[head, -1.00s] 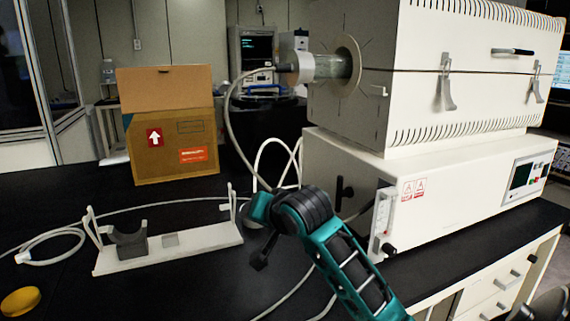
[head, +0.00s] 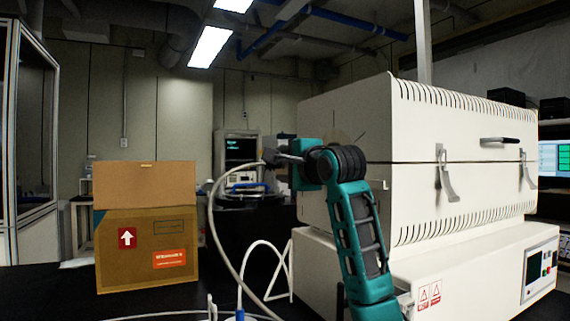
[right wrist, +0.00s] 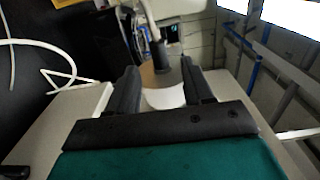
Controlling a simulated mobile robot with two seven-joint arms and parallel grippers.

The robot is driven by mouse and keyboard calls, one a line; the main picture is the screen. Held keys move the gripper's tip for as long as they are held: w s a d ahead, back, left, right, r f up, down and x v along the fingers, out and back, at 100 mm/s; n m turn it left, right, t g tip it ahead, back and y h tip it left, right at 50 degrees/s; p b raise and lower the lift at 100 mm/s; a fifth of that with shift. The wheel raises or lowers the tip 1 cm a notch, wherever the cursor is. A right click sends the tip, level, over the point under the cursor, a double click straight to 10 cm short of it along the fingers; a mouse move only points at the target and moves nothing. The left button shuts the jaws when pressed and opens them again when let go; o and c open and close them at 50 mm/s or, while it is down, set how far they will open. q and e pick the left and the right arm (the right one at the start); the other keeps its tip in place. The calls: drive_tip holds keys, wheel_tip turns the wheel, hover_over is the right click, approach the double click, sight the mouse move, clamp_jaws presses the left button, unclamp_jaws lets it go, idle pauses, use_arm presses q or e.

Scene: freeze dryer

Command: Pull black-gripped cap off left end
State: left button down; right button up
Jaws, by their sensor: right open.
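The furnace (head: 440,150) stands at the right in the head view. At its left end, my right gripper (head: 284,152) hides most of the tube and cap; the grey hose (head: 216,200) rises to that spot. In the right wrist view my right gripper (right wrist: 161,88) is open, one dark finger on each side. Between and beyond them show a pale cylindrical cap body (right wrist: 165,98), a tan round face and a dark fitting (right wrist: 158,52) where the hose joins. I cannot tell whether either finger touches the cap. My left gripper is not in view.
A cardboard box (head: 146,245) stands on the black bench at the left. The white lower unit (head: 470,275) carries the furnace. White tubing (head: 262,246) loops below the cap. Open air lies left of the furnace end, above the box.

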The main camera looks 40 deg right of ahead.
drive_tip(key=p+x, duration=0.3)
drive_tip(key=x, duration=0.3)
drive_tip(key=shift+w+r, duration=0.1)
drive_tip(key=shift+w, duration=0.2)
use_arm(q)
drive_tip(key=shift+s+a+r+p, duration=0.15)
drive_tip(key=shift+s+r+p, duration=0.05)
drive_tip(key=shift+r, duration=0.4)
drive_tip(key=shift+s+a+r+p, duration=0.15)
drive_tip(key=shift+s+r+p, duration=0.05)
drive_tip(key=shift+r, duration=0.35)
use_arm(e)
drive_tip(key=shift+w+d, duration=0.15)
drive_tip(key=shift+w, duration=0.2)
drive_tip(key=shift+c, duration=0.2)
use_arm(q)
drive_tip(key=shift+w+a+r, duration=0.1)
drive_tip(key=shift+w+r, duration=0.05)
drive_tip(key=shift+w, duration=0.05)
use_arm(e)
clamp_jaws()
